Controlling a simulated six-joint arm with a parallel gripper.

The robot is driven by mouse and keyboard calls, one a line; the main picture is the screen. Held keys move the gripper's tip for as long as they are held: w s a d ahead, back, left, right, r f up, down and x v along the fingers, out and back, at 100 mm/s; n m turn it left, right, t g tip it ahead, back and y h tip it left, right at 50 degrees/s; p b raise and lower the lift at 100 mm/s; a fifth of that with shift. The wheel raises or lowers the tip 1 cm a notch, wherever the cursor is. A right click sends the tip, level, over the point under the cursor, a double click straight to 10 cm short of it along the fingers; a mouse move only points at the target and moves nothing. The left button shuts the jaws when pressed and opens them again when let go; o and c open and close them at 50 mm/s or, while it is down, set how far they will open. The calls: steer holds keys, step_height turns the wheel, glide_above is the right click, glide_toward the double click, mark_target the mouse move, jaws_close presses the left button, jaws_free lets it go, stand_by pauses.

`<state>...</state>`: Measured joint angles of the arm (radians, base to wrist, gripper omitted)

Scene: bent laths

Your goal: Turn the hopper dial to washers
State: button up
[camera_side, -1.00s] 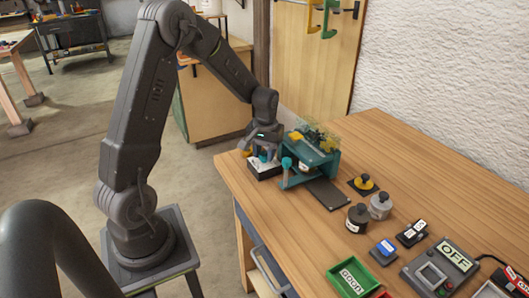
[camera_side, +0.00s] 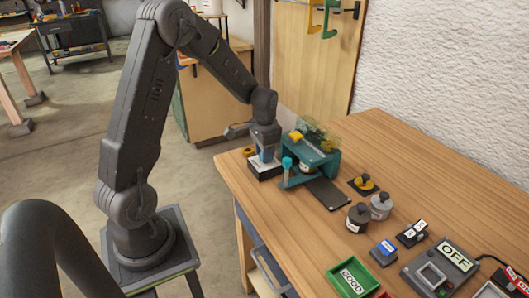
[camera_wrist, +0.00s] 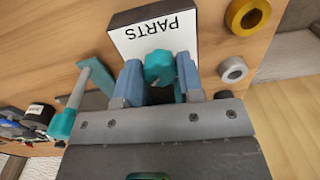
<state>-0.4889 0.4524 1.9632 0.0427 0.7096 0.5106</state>
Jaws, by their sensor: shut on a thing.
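My gripper (camera_wrist: 160,82) points down at the near left corner of the bench, with its blue fingers on both sides of a teal dial knob (camera_wrist: 159,66). It is shut on the knob. The knob stands on a dark box with a white plate (camera_wrist: 150,32) lettered PARTS, upside down in the wrist view. The box (camera_side: 266,172) also shows under my gripper in the side view. No washers mark can be read, and my fingers hide part of the dial. The teal hopper (camera_side: 322,160), with a clear bin on top, stands just right of my gripper.
A teal-topped lever (camera_side: 287,165) stands close beside the box. A gold ring (camera_wrist: 248,14) and a grey ring (camera_wrist: 233,70) lie near it. Weights (camera_side: 357,218), a green tray (camera_side: 353,278) and an OFF-marked device (camera_side: 440,268) stand farther right. The back right bench is clear.

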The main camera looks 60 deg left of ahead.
stand_by(0.3)
steer(key=o, duration=0.9)
steer(key=r, duration=1.4)
steer(key=shift+d, duration=0.2)
steer(key=s+d+r+t, duration=0.1)
steer(key=s+d+t, duration=0.1)
steer(key=s+d, duration=0.3)
steer(key=s+d+r+t, duration=0.1)
steer(key=s+d+r, duration=0.1)
steer(key=s+d, duration=0.4)
steer(key=s+d+r+t, duration=0.2)
steer(key=s+d, duration=0.4)
steer(key=d, duration=0.2)
steer(key=shift+d+n+t, duration=0.2)
steer(key=shift+n+t, duration=0.1)
